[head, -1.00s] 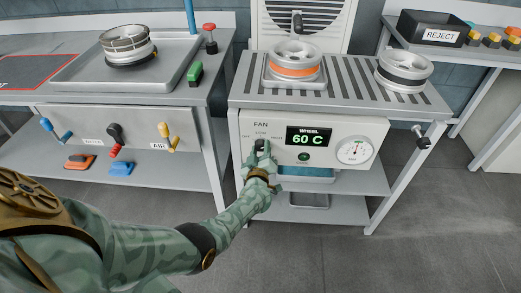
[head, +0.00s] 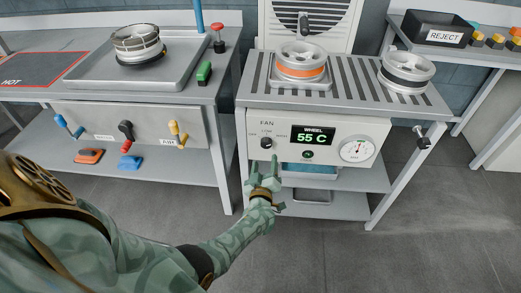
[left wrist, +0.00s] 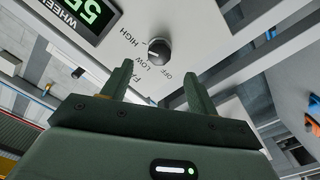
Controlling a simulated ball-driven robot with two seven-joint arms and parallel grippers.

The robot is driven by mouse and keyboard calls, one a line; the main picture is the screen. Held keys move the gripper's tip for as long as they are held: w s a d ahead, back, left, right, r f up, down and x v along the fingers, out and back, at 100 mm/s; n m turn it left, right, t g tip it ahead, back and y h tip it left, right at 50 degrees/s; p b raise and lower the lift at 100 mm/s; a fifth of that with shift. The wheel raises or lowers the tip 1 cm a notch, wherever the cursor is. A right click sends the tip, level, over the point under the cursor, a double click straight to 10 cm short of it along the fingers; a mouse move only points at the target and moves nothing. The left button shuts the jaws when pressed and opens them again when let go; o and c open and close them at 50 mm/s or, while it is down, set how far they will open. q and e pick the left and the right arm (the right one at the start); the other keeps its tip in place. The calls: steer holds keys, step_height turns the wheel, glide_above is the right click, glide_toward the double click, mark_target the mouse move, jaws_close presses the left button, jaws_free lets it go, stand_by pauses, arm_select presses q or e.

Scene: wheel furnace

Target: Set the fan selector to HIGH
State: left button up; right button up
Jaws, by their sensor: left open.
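The fan selector (head: 266,143) is a small dark round knob on the pale front panel (head: 350,128), under the FAN label. In the left wrist view the knob (left wrist: 158,48) is fully visible, with OFF, LOW and HIGH printed around it. A small pale mark on its edge seems to lie toward the HIGH side, but it is too small to be sure. My left gripper (head: 264,170) is open and empty, just below and in front of the knob, apart from it. Its two fingers (left wrist: 157,92) also show in the left wrist view. My right gripper is not in view.
The panel display (head: 313,136) reads WHEEL 55 C, with a green button (head: 308,155) below and a dial gauge (head: 357,150) to its right. An orange-banded wheel (head: 301,62) and a dark-banded wheel (head: 406,69) sit on the slatted top. Floor in front is clear.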

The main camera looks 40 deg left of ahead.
arm_select(q)
steer(key=p+v, duration=0.1)
steer(key=v, duration=0.7)
steer(key=shift+p, duration=0.35)
steer(key=shift+s+d, duration=0.1)
steer(key=shift+d, duration=0.05)
